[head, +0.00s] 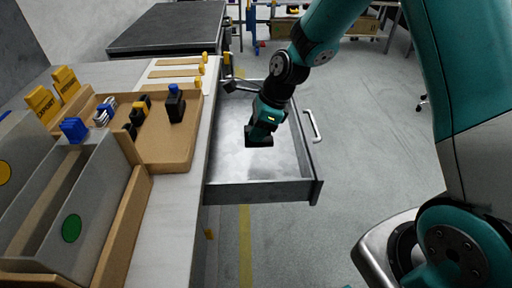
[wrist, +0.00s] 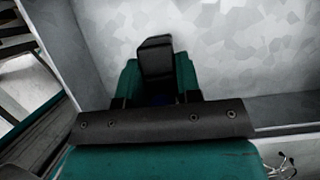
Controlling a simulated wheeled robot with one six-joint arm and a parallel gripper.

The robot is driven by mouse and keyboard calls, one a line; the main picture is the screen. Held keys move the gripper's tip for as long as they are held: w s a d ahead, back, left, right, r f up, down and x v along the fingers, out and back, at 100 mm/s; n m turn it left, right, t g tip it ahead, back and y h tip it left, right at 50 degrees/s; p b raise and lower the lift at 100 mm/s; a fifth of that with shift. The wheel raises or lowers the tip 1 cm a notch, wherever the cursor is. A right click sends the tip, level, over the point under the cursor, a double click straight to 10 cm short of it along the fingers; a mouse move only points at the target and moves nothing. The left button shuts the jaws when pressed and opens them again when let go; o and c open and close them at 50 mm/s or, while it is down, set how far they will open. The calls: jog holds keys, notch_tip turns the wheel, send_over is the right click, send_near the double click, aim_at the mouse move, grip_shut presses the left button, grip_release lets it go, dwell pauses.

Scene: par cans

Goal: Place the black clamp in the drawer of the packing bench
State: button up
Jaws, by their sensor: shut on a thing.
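My gripper (head: 263,130) is shut on a black clamp, seen in the wrist view (wrist: 156,58) as a dark block between the teal jaws (wrist: 158,85), with a little blue at its base. In the head view the clamp is hard to separate from the dark end of my gripper. The packing bench's drawer (head: 255,193) is pulled out, and my gripper points down over its inside. The wrist view shows the drawer's pale floor (wrist: 235,45) and walls beyond the clamp. I cannot tell whether the clamp touches the floor.
On the bench top (head: 185,200) left of the drawer stand a brown tray (head: 165,155) with small black, blue and yellow items, and grey bins (head: 100,200). A dark object (head: 238,86) sits at the drawer's far end. A handle (head: 312,125) is on the drawer's right side.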

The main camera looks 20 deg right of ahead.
aim_at(257, 146)
jog(key=shift+f+b, duration=0.35)
jog(key=shift+f, duration=2.5)
jog(key=shift+f, duration=0.15)
jog(key=o, duration=1)
